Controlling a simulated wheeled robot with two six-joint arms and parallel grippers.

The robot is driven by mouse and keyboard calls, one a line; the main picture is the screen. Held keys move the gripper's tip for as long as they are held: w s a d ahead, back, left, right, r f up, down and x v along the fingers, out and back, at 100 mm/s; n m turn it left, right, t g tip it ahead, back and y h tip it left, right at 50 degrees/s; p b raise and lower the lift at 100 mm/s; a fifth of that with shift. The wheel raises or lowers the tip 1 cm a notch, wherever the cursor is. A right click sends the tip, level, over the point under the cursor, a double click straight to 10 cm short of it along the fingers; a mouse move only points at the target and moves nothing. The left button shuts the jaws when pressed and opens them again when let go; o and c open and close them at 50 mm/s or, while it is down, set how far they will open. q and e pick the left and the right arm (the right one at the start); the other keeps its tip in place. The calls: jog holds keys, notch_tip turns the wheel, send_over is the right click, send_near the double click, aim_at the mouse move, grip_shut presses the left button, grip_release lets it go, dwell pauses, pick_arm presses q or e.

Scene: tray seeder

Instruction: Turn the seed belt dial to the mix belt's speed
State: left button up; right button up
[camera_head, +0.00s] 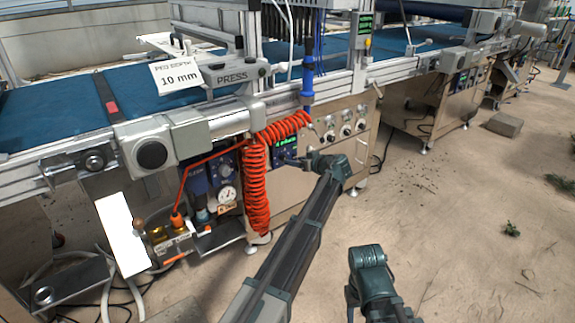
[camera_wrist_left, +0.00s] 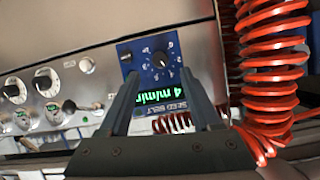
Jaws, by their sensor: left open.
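The seed belt panel (camera_head: 285,150) is a blue box on the metal cabinet front, with a green display. In the left wrist view the panel (camera_wrist_left: 139,48) is upside down; its label reads SEED BELT and its display (camera_wrist_left: 166,92) about 4 m/min. The black seed belt dial (camera_wrist_left: 160,59) has a white mark and tick marks around it. My left gripper (camera_wrist_left: 160,76) is open, its fingers either side of the display, pointing at the dial; I see no contact. In the head view my left gripper (camera_head: 294,161) is at the panel. My right gripper does not show.
A coiled orange hose (camera_head: 257,185) hangs just left of the panel. Green displays show on the post (camera_head: 366,22) and a farther cabinet (camera_head: 462,79), too small to read surely. Floor at right is mostly clear.

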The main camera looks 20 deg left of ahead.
aim_at(285, 159)
pick_arm(q)
jog(key=b+x, duration=0.1)
jog(key=x, duration=0.5)
jog(key=shift+f+b, duration=0.1)
jog(key=shift+b, duration=0.3)
grip_shut()
